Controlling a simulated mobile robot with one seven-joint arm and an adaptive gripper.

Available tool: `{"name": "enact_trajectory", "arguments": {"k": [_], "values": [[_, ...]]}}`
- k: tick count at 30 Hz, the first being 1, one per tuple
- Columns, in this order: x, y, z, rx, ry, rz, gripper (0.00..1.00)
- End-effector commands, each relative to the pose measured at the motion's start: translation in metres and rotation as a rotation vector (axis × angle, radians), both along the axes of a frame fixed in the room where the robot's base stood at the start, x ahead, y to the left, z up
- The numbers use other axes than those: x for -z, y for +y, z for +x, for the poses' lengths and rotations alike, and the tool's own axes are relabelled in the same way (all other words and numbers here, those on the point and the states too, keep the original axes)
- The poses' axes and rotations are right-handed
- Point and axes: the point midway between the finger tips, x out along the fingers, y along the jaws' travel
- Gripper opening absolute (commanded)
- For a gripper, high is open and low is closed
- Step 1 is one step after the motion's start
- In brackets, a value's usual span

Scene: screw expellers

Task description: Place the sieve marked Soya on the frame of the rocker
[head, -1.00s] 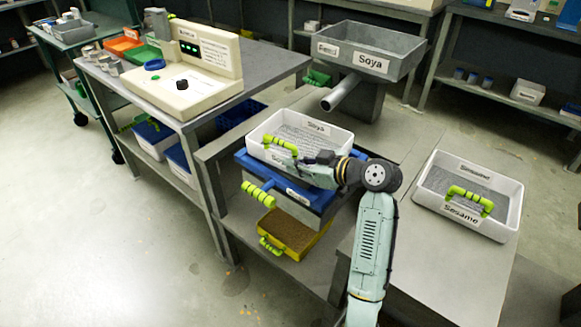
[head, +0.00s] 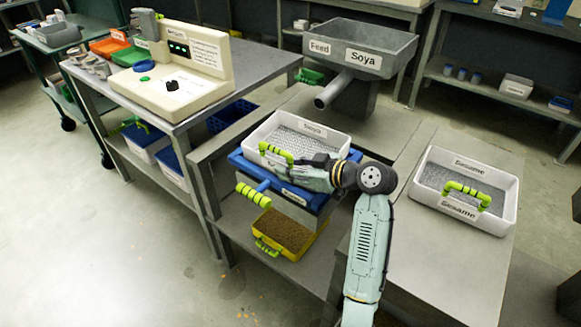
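The sieve marked Soya (head: 322,148) is a white tray with a grey mesh and a green handle (head: 275,152) on its near left side. It sits at or just above the blue frame (head: 246,168) of the rocker, roughly level; I cannot tell whether it fully rests there. The rocker has a grey body and a green-gripped lever (head: 252,194). My gripper (head: 298,167) reaches in from the right, over the sieve's near side at the green handle. Its fingertips are small and partly hidden, so their grip on the handle is unclear.
A sieve marked Sesame (head: 428,178) stands on the bench at the right. The grey Soya feed hopper (head: 400,48) with its spout is behind the rocker. A yellow tray (head: 300,246) sits below it. A control console (head: 205,60) is on the left table.

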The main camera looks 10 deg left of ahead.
Motion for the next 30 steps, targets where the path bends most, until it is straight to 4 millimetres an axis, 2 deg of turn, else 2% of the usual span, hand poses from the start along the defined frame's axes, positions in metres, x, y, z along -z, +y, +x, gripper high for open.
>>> {"name": "enact_trajectory", "arguments": {"k": [4, 7, 15, 21, 30], "values": [[-0.003, -0.007, -0.002, 0.002, -0.001, 0.001, 0.30], [-0.009, -0.019, -0.006, 0.002, -0.001, 0.001, 0.30], [-0.031, -0.070, -0.025, 0.004, -0.003, 0.001, 0.30], [-0.042, -0.096, -0.036, 0.003, -0.001, 0.001, 0.30], [-0.045, -0.105, -0.040, 0.000, -0.001, 0.001, 0.30]]}}
